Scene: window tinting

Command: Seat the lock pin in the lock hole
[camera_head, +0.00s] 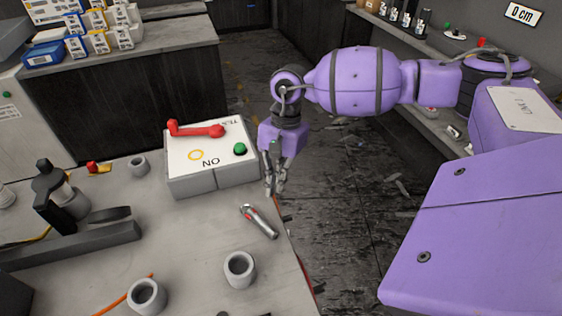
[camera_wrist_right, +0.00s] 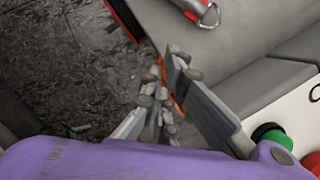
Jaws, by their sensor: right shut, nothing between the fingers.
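The lock pin (camera_head: 259,221), a silver rod with a red band and a ring at one end, appears to be the piece lying on the grey bench near its right edge. Its ring end shows at the top of the right wrist view (camera_wrist_right: 203,12). A white-topped switch box (camera_head: 215,170) stands behind it with a red lever (camera_head: 196,129), a green button (camera_head: 240,149) and a yellow ring mark (camera_head: 196,155). I cannot tell where the lock hole is. My right gripper (camera_head: 276,185) is shut and empty, pointing down beside the box's right side, apart from the pin. My left gripper is out of view.
Grey cups (camera_head: 239,269) stand on the bench (camera_head: 190,238) at the front. A black tool (camera_head: 62,195) and a dark grey bar (camera_head: 80,244) are at the left. Right of the bench edge is dark, littered floor (camera_head: 345,220). Boxes (camera_head: 75,47) sit on a far counter.

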